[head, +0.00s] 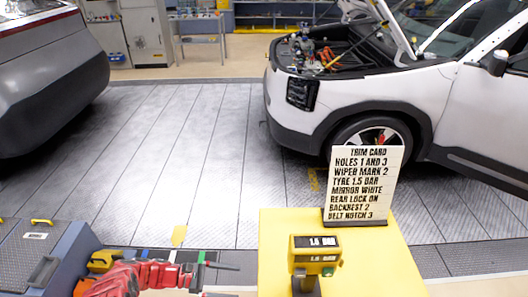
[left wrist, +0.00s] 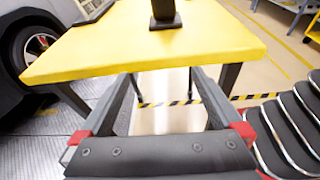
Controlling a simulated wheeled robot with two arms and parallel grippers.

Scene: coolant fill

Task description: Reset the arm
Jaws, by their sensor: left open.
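My left gripper (left wrist: 161,75) shows in the left wrist view with its two dark fingers spread apart. Nothing is between them; the floor shows through the gap. Its fingertips appear close to the near edge of a yellow table (left wrist: 110,50), and I cannot tell whether they touch it. A black post base stands on that table. My right gripper is in neither view.
In the head view, the yellow table (head: 390,265) bears a trim card (head: 364,185) and a gauge reading 1.5 BAR (head: 316,255). A white car (head: 440,95) with its hood up stands behind. The middle floor is clear.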

